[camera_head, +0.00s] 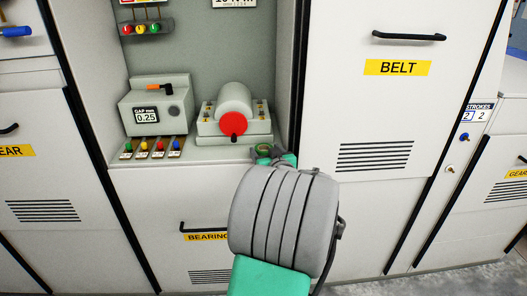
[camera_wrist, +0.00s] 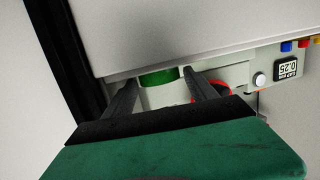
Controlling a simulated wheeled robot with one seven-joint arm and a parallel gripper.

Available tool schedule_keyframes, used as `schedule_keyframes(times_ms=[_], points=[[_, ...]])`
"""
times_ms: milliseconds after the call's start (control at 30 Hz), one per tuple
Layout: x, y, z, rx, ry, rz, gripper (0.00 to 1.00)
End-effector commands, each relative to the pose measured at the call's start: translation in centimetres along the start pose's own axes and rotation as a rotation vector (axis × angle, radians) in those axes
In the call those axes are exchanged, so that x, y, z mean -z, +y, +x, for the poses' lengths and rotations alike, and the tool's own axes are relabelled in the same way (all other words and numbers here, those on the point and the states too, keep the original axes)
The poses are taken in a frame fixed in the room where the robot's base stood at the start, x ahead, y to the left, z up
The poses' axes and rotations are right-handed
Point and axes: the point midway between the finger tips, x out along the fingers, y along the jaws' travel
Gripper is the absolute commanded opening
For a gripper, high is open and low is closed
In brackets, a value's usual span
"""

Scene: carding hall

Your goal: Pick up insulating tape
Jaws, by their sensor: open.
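The insulating tape appears to be a small green roll (camera_wrist: 159,77) in the wrist view, at the edge of a pale shelf. It lies in the gap between the two dark fingertips of my gripper (camera_wrist: 161,78). The fingers are open, with visible space on both sides of it. I cannot tell whether it is fully between the fingers or just beyond them. In the head view, a small green ring (camera_head: 263,150) shows at the shelf's front edge, partly hidden by my gripper (camera_head: 272,153) and arm.
A grey machine with a red disc (camera_head: 233,124) stands just behind on the shelf. A gap gauge box (camera_head: 155,107) and several coloured-knob switches (camera_head: 152,150) are to the left. The BELT cabinet door (camera_head: 400,100) rises on the right, past a black upright edge.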

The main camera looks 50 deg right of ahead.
Motion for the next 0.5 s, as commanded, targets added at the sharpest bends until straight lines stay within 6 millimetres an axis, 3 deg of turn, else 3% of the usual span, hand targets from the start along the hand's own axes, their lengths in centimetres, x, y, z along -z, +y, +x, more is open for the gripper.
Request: schedule_keyframes(times_ms=[100,300,500], points=[[-0.04,-0.03,1.07,0.000,-0.001,0.000,0.66],[-0.02,0.03,1.06,-0.001,-0.001,0.000,0.65],[-0.02,0.02,1.04,-0.001,-0.001,0.000,0.49]])
